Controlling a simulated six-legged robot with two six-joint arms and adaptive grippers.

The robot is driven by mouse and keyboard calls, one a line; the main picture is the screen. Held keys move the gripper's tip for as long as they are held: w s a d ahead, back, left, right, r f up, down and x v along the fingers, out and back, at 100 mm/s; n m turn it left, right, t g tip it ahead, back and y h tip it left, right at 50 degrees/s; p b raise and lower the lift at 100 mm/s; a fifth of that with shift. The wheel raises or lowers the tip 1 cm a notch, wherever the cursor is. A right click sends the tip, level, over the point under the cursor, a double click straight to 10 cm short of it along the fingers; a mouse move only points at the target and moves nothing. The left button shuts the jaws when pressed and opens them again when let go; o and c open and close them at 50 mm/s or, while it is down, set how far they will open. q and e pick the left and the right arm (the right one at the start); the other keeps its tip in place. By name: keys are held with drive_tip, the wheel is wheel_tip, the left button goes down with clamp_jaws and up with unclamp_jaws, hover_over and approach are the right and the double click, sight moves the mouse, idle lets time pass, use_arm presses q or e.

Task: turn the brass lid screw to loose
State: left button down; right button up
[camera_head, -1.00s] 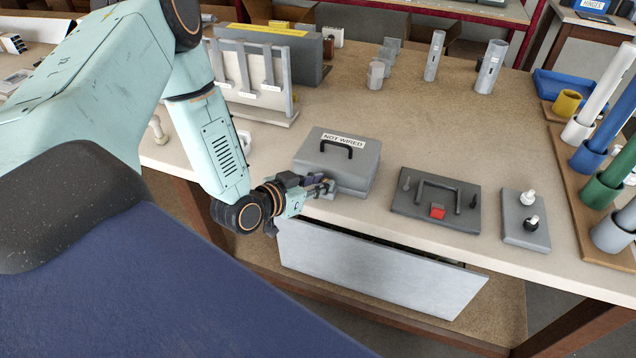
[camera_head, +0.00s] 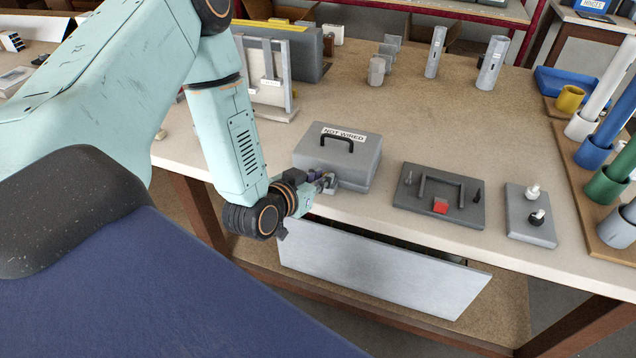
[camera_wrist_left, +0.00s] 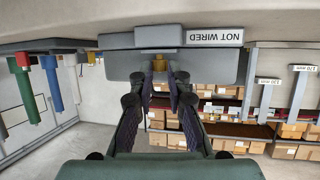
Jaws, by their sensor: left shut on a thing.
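The grey box (camera_head: 340,170) with a black handle and a NOT WIRED label stands near the front edge of the bench. My left gripper (camera_head: 327,182) is at the box's front face. In the left wrist view the picture is upside down, and the brass lid screw (camera_wrist_left: 159,62) shows between the two fingertips of my left gripper (camera_wrist_left: 160,80), against the box front. The fingers are shut on the screw. In the head view the gripper hides the screw, and its turned position cannot be told. My right gripper is not in view.
An open drawer (camera_head: 375,268) juts out below the bench edge, under my left wrist. A dark plate with a handle and red block (camera_head: 440,205) and a small plate with two knobs (camera_head: 530,228) lie right of the box. A profile rack (camera_head: 268,85) stands behind left.

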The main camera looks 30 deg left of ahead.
use_arm(q)
drive_tip(key=shift+w+d+n+y+b, duration=0.1)
drive_tip(key=shift+d+n+y+b, duration=0.1)
drive_tip(key=shift+n+y+b, duration=0.35)
drive_tip(key=shift+d+n+y+b, duration=0.2)
drive_tip(key=shift+n+y+b, duration=0.25)
drive_tip(key=shift+y+b, duration=0.15)
drive_tip(key=shift+w+d+n+g+y+b, duration=0.15)
drive_tip(key=shift+n+g+y+b, duration=0.1)
drive_tip(key=shift+n+y, duration=0.3)
drive_tip(key=shift+s+d+n+g+y+b, duration=0.15)
drive_tip(key=shift+n+y+b, duration=0.1)
drive_tip(key=shift+n+y, duration=0.3)
drive_tip(key=shift+w+d+r+n+g+y, duration=0.15)
drive_tip(key=shift+n+g+y, duration=0.25)
drive_tip(key=shift+n+y, duration=0.55)
drive_tip(key=shift+w+d+n+g+y+p, duration=0.1)
drive_tip(key=shift+w+n+g+y+p, duration=0.1)
drive_tip(key=shift+n+g+y+p, duration=0.95)
drive_tip(key=shift+n+y, duration=0.3)
drive_tip(key=shift+y, duration=0.15)
drive_tip(key=c, duration=1.6)
unclamp_jaws()
drive_tip(key=shift+o, duration=0.2)
